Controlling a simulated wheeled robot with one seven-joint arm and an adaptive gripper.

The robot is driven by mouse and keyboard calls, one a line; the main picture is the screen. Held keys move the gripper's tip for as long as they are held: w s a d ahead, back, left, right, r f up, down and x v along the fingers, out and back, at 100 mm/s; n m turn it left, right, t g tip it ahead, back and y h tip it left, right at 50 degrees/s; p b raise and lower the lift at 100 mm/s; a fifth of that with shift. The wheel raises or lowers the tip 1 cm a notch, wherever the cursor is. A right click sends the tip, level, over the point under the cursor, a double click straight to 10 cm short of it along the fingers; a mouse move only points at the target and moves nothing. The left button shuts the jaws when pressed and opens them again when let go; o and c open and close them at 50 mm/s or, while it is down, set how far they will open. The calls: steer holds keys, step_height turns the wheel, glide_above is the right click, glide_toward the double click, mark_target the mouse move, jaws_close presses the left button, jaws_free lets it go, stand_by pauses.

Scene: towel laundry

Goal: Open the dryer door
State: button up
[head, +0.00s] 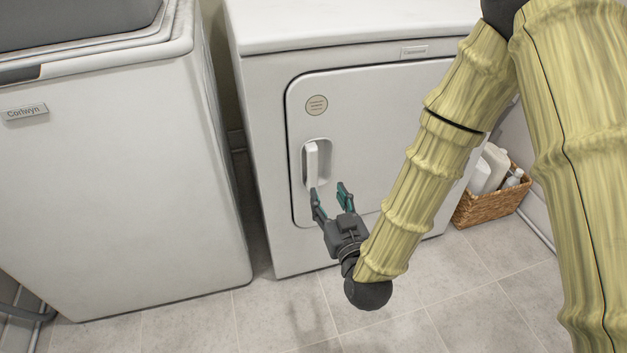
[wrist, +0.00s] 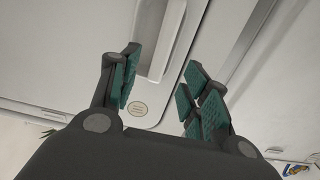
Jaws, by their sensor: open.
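The white dryer (head: 262,120) stands in the middle of the head view with its door (head: 395,110) shut flush in the front panel. The door's white upright handle (head: 311,162) sits in a recess near the door's left edge. My gripper (head: 328,190) is open and empty, just below and to the right of the handle in the head view. In the wrist view the handle (wrist: 157,50) lies beyond my open fingers (wrist: 160,92), nearer the left finger. I cannot tell whether a finger touches it.
A white washer (head: 110,190) labelled Corlwyn stands to the left, across a narrow gap. A wicker basket (head: 488,207) with bottles stands on the floor at the right. The tiled floor (head: 200,325) in front is clear.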

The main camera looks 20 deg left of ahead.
mark_target(314, 168)
steer(key=b+x, duration=0.1)
steer(key=x, duration=0.2)
steer(key=b+x, duration=0.1)
steer(key=x, duration=0.7)
steer(key=shift+s+a+r+b, duration=0.1)
steer(key=shift+a+r+b, duration=0.15)
steer(key=shift+b, duration=0.15)
jaws_close()
